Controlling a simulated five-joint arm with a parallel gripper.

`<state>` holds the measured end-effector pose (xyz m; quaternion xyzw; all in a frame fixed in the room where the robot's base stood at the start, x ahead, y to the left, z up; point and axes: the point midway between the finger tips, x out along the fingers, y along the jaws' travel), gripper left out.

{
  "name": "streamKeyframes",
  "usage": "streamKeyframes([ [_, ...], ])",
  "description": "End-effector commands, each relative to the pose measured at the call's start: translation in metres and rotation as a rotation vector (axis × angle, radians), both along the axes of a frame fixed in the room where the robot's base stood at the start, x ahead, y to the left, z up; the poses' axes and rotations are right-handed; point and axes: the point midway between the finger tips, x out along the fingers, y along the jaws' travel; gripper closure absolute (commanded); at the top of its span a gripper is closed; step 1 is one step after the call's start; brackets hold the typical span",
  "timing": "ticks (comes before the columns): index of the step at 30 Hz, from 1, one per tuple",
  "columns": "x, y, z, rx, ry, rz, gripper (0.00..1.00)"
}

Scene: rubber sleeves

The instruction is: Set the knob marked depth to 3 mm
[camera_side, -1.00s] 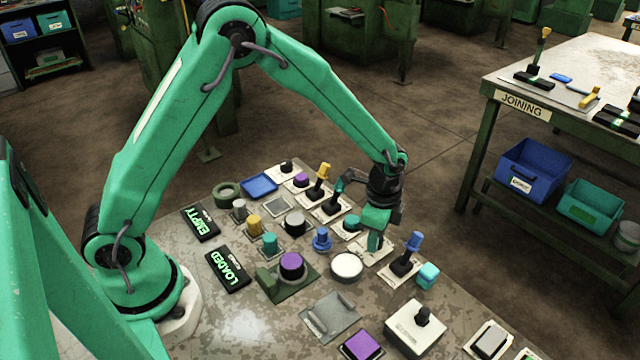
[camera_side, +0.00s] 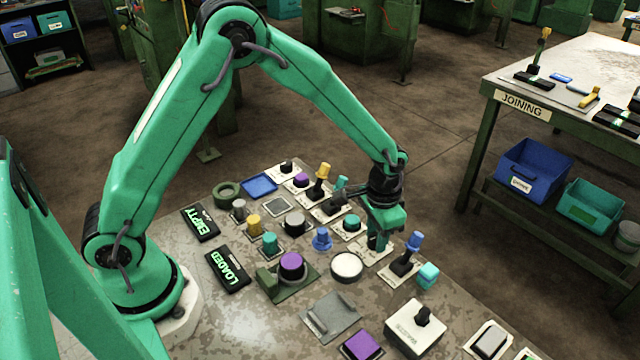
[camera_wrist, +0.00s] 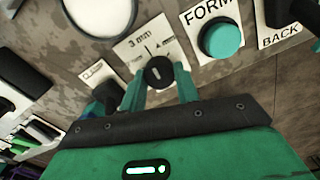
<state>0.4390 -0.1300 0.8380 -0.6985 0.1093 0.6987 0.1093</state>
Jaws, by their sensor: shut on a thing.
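The depth knob (camera_wrist: 160,72) is small, round and black with a white pointer mark. It sits on a pale plate (camera_wrist: 178,62) printed with "3 mm" at its upper left and another, less legible mark to the right. The pointer mark is directed roughly toward the top of the wrist view, between the printed marks as far as I can tell. My gripper (camera_wrist: 159,84) has its green fingers on either side of the knob, shut on it. In the side view my gripper (camera_side: 376,242) points down over the plate and hides the knob.
A teal button (camera_wrist: 221,40) on a plate marked FORM is close to the right of the knob. A round white disc (camera_side: 347,267) and a blue-handled lever (camera_side: 411,250) stand nearby. Several other controls crowd the panel.

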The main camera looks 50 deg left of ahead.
Motion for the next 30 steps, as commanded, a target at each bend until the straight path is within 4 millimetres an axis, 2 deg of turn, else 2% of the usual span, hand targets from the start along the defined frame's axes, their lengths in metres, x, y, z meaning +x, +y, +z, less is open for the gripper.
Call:
streamKeyframes([
  [7, 0.0000, -0.0001, 0.0004, 0.000, 0.000, 0.076, 0.92],
  [20, 0.0000, -0.0001, 0.0004, 0.000, 0.000, 0.087, 0.92],
  [21, 0.0000, -0.0001, 0.0004, 0.000, 0.000, 0.087, 0.63],
  [23, 0.0000, -0.0001, 0.0004, 0.000, 0.000, 0.086, 0.51],
  [24, 0.0000, -0.0001, 0.0004, 0.000, 0.000, 0.086, 0.47],
  [30, 0.0001, 0.0000, 0.0002, 0.000, 0.000, 0.086, 0.47],
])
